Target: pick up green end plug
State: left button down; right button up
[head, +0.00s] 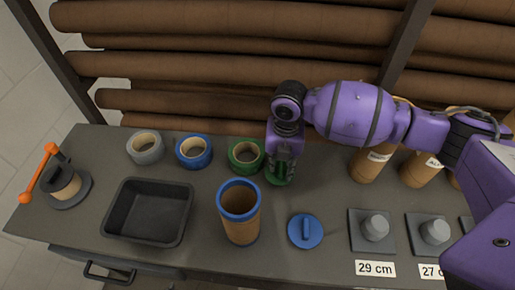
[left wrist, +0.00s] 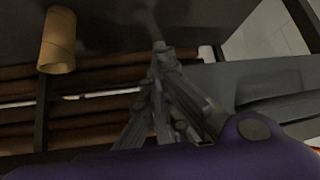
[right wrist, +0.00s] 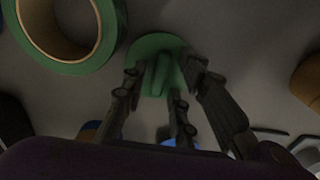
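The green end plug (head: 278,178) is a green disc with a raised grip bar, on the table beside the green tape roll. In the right wrist view the plug (right wrist: 160,60) lies at my fingertips. My right gripper (head: 282,168) points down over it. Its fingers (right wrist: 164,72) stand on either side of the grip bar, with a gap visible, so it looks open. The arm partly hides the plug in the head view. My left gripper (left wrist: 162,50) is outside the head view; its fingers come together with nothing seen between them.
The green tape roll (head: 246,155) is close left of the plug. The blue-rimmed tube (head: 240,215) stands in front, with the blue end plug (head: 305,231) to its right. A black tray (head: 148,211), blue tape (head: 194,152) and grey tape (head: 145,147) are further left. Cardboard tubes (head: 369,165) stand right.

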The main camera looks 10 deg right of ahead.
grip_shut()
pick_arm(q)
jog(key=shift+s+f, duration=0.15)
jog(key=shift+s, duration=0.1)
